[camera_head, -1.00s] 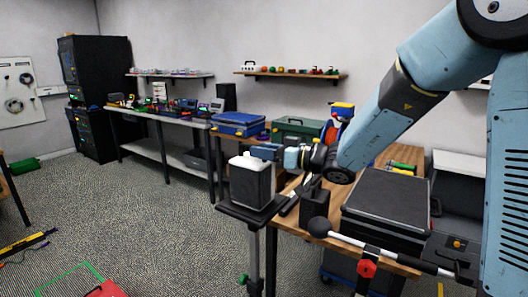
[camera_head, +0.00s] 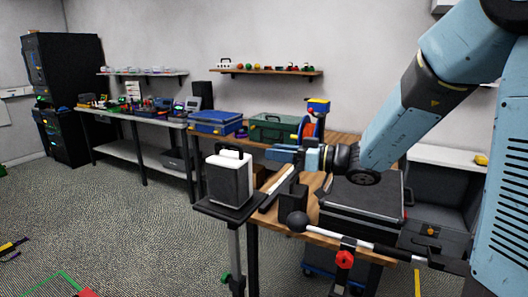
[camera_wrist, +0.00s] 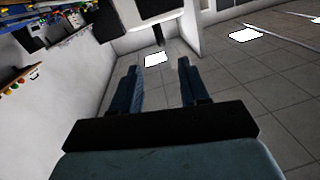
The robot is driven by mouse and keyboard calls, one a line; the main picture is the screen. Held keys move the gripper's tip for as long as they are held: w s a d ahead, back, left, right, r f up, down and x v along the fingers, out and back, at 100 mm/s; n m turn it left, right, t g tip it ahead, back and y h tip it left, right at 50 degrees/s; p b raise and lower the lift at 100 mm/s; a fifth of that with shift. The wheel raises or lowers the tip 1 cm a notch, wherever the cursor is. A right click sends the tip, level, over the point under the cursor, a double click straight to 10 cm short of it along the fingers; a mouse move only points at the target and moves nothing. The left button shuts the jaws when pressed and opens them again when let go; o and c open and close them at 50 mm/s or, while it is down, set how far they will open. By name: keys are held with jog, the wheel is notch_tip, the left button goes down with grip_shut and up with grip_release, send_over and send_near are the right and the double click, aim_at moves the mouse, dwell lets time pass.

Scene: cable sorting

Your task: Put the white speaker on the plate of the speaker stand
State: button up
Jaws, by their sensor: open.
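The white speaker (camera_head: 226,180), with a dark front and a black handle on top, stands upright on the black plate (camera_head: 212,208) of the speaker stand (camera_head: 235,258) in the head view. My gripper (camera_head: 272,154) is to the right of the speaker's top, apart from it and pointing left. In the wrist view my gripper's two fingers (camera_wrist: 160,85) are spread with nothing between them.
A wooden workbench (camera_head: 270,228) is right of the stand, with a black case (camera_head: 362,194) and a small black box (camera_head: 291,195) on it. A blue toolbox (camera_head: 215,121) and a green toolbox (camera_head: 274,127) are behind.

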jog(key=s+d+f+m+g+h, duration=0.15)
jog(key=s+d+h, duration=0.25)
jog(key=s, duration=0.4)
jog(key=s+d+m+g+h, duration=0.3)
jog(key=s+d, duration=0.1)
jog(key=s, duration=0.3)
jog(key=s+d+m+t+h, duration=0.2)
jog(key=s+d+m+h, duration=0.1)
jog(key=d, duration=0.6)
jog(key=s+d+r+m+t+h, duration=0.1)
jog(key=s+d+m+t+h, duration=0.2)
jog(key=d+m+h, duration=0.3)
jog(key=d+h, duration=0.1)
jog(key=d, duration=0.1)
jog(key=shift+s+d, duration=0.3)
jog(key=shift+d, duration=0.05)
jog(key=shift+r, duration=0.1)
